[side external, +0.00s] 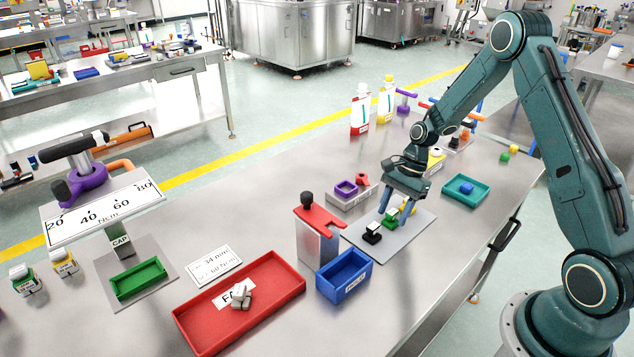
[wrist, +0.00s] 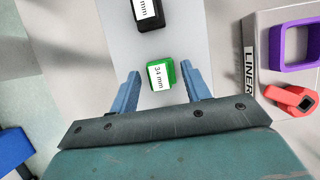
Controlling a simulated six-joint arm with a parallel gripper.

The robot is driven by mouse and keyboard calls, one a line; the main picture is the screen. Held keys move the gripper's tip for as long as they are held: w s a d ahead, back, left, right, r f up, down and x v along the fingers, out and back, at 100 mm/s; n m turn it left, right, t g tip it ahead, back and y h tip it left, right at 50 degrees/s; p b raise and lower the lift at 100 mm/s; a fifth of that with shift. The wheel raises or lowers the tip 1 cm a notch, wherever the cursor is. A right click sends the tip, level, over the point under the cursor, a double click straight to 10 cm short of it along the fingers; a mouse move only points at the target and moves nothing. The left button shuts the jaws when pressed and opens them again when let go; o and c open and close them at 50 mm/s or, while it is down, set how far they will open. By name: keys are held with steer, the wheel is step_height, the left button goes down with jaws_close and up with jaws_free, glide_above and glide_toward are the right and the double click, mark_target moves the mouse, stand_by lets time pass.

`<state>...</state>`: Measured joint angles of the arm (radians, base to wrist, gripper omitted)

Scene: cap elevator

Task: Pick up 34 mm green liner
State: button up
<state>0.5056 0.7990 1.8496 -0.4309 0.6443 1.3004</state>
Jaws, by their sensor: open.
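The 34 mm green liner (wrist: 161,75) is a small green block with a white label reading "34 mm". In the wrist view it lies between and slightly beyond the fingertips of my gripper (wrist: 160,80). My gripper is open, with one blue finger on each side of the liner and a gap to each. In the side view my gripper (side external: 396,215) is low over the grey plate (side external: 420,239), and the green liner (side external: 392,214) shows partly between its fingers. A black piece with a white "mm" label (wrist: 147,14) lies on the plate just beyond the liner.
A grey LINER holder with a purple ring (wrist: 298,45) and a red part (wrist: 290,99) stands beside the plate. A red-topped post (side external: 317,232), blue bin (side external: 344,277), red FAIL tray (side external: 262,322) and teal tray (side external: 466,190) with a blue piece stand around it.

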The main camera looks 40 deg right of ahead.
mark_target(394, 210)
jaws_close()
steer(key=shift+r, duration=0.15)
step_height(394, 210, up, 20)
stand_by(0.9)
stand_by(0.4)
